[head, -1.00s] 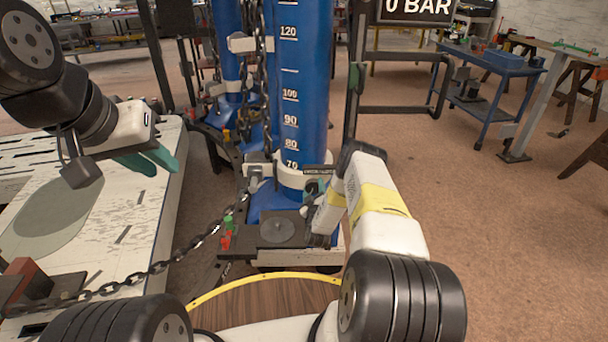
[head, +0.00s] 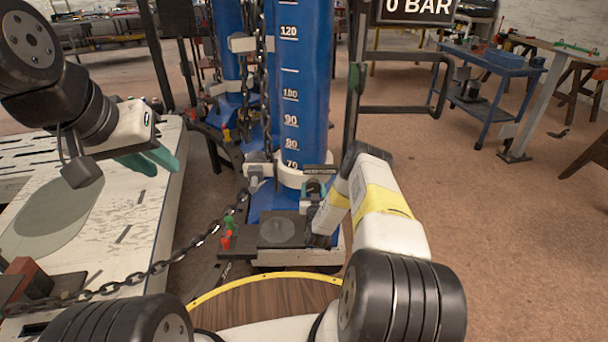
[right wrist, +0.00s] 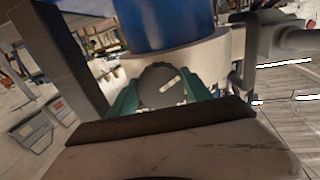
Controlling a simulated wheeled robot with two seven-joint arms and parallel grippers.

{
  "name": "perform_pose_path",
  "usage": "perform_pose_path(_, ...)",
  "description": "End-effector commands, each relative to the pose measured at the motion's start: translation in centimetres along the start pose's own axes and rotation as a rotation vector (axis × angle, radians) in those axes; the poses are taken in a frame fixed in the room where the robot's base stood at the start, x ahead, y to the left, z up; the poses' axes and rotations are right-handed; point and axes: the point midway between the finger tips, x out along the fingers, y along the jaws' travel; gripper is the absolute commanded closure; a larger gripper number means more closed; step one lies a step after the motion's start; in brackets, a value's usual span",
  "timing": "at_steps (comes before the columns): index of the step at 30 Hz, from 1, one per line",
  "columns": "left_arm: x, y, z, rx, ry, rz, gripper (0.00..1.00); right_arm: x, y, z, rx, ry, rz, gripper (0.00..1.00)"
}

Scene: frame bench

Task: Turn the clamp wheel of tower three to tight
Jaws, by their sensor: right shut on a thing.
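My right gripper (right wrist: 160,98) is shut on the wheel, one teal finger on each side; in the head view the right gripper (head: 314,189) is at the collar's front. The wheel's lower part is hidden. My left gripper (head: 154,165) is empty, its teal fingers slightly apart, above the pale table.
A chain (head: 150,270) runs from the lower left up toward the tower. A dark plate (head: 255,235) with a grey disc lies before the tower, beside small red and green pieces. A second blue tower (head: 230,60) stands behind. A gauge reads 0 BAR (head: 418,8).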

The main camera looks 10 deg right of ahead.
Motion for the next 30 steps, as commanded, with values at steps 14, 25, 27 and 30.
perform_pose_path(14,0.00,0.00,0.00,0.000,0.000,0.000,0.75,-0.01,-0.12,-0.04,0.453,0.000,0.001,0.83)
perform_pose_path(25,0.00,0.00,0.00,0.000,0.000,0.000,0.75,-0.04,-0.15,-0.07,0.804,0.001,0.002,0.83)
perform_pose_path(27,0.00,0.00,0.00,0.000,0.000,0.000,0.75,-0.04,-0.19,-0.08,0.871,0.001,0.002,0.83)
perform_pose_path(30,0.00,0.00,0.00,0.000,0.000,0.000,0.75,-0.03,-0.18,-0.11,0.965,0.001,0.002,0.83)
